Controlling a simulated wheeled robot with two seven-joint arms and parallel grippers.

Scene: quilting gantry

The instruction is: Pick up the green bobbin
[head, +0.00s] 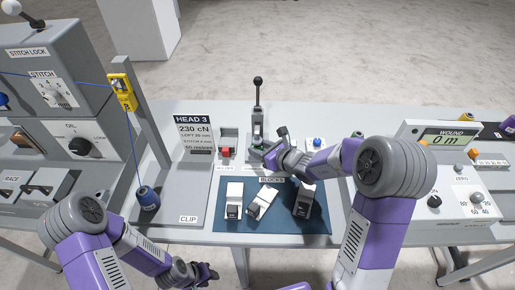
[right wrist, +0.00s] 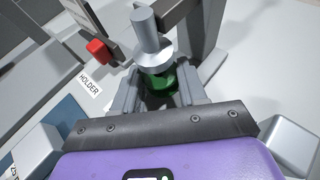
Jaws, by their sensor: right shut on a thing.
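The green bobbin (right wrist: 158,82) sits between the two fingers of my right gripper (right wrist: 158,95) in the right wrist view, below a grey cylindrical post with a wide collar. My right gripper (head: 271,152) is shut on the bobbin, beside the upright lever stand at the back of the table. In the head view the gripper and arm mostly hide the bobbin. My left gripper (head: 207,275) is low in the head view, in front of the table and away from the bobbin; its finger opening is unclear.
Several blocks (head: 262,203) lie on the blue mat (head: 275,226) in front of my right gripper. A red part (right wrist: 97,48) is near the HOLDER label. A lever (head: 258,95) stands behind. A WOUND display (head: 446,138) stands at right.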

